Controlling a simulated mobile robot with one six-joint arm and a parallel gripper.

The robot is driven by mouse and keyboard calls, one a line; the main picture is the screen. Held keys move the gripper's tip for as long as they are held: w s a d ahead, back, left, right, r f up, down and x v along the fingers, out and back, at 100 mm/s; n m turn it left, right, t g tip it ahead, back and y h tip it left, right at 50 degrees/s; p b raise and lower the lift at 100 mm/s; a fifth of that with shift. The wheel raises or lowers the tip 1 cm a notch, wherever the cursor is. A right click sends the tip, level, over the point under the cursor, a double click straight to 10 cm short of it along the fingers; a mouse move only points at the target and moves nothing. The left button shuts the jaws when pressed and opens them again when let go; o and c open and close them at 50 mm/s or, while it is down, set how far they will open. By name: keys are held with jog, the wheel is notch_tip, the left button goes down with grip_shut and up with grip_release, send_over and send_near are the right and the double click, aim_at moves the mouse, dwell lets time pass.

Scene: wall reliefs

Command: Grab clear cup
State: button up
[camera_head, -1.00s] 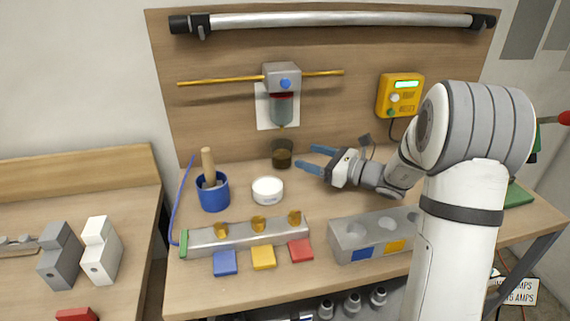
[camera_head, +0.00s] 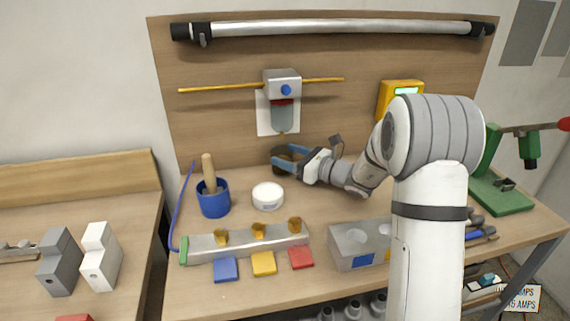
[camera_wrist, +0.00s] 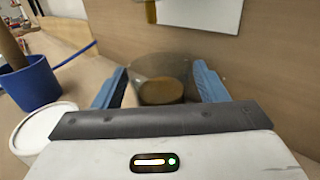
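The clear cup (camera_wrist: 163,72) is a see-through, dark-tinted cup with a brown bottom or content. In the wrist view it stands between the two blue fingers of my gripper (camera_wrist: 160,88), with a small gap visible on each side. In the head view the cup (camera_head: 283,150) stands upright at the back of the bench under the dispenser, partly hidden behind the blue fingers of my gripper (camera_head: 288,158). The gripper is open around the cup.
A white round tub (camera_head: 268,196) and a blue mortar with a pestle (camera_head: 213,198) stand left of the cup. The dispenser (camera_head: 283,88) hangs on the backboard above. A metal rail with yellow pieces (camera_head: 245,239) lies in front.

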jog(key=c, duration=0.7)
jog(key=shift+c, duration=0.2)
jog(key=shift+r, duration=0.1)
